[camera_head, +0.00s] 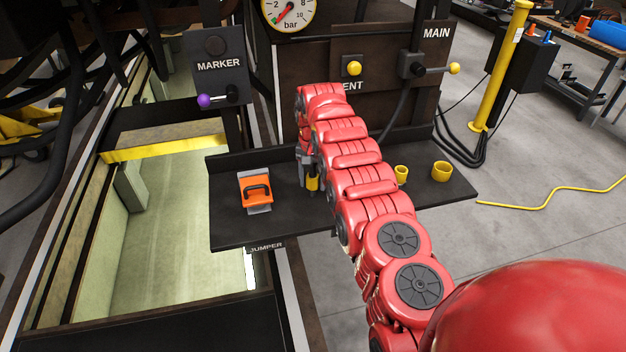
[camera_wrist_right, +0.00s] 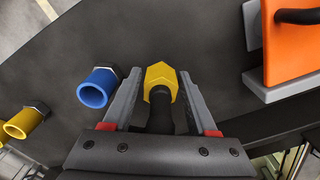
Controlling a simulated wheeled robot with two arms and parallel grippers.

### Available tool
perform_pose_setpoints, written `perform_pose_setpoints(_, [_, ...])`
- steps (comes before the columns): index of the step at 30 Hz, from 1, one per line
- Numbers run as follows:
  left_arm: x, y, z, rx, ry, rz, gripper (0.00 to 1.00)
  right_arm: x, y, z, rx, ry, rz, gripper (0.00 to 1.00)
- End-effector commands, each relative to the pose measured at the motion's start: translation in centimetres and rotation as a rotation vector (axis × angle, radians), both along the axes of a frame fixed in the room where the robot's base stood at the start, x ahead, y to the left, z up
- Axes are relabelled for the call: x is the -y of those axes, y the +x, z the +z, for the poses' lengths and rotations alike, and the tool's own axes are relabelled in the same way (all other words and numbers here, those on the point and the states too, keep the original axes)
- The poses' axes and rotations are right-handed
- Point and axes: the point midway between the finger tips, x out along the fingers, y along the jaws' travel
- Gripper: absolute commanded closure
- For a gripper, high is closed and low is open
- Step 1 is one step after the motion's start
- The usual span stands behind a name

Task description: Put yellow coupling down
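The yellow coupling (camera_wrist_right: 161,77) sits between the two fingertips of my right gripper (camera_wrist_right: 162,88) in the right wrist view, with a dark body behind its yellow hexagonal end. The fingers appear closed against its sides. In the head view the yellow coupling (camera_head: 312,184) points down below my right gripper (camera_head: 307,160), low over the dark shelf (camera_head: 300,228). Whether its lower end touches the shelf is not clear. My red right arm hides part of the shelf. My left gripper is not in view.
An orange block with a black handle (camera_head: 256,189) stands left of the gripper. Yellow sockets (camera_head: 442,171) stand at the shelf's right. A blue socket (camera_wrist_right: 97,88) is close beside the gripper. A panel with a yellow button (camera_head: 354,68) rises behind. The shelf's front is bare.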

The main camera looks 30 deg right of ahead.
Motion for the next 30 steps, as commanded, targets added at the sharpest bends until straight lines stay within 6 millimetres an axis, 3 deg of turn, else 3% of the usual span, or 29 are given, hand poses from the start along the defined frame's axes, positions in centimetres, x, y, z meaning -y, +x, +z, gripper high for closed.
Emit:
perform_pose_setpoints(14, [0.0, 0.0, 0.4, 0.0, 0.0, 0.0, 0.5, 0.0, 0.0, 0.6, 0.0, 0.0, -0.001, 0.28])
perform_pose_setpoints(23, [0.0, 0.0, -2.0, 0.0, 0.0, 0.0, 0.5, 0.0, 0.1, 2.9, 0.007, -0.001, 0.0, 0.28])
perform_pose_setpoints(27, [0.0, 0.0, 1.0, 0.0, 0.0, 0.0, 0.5, 0.0, -0.1, 6.7, 0.002, -0.001, 0.0, 0.28])
perform_pose_setpoints(30, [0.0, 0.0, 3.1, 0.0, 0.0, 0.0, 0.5, 0.0, -0.1, 7.9, -0.002, 0.001, 0.0, 0.28])
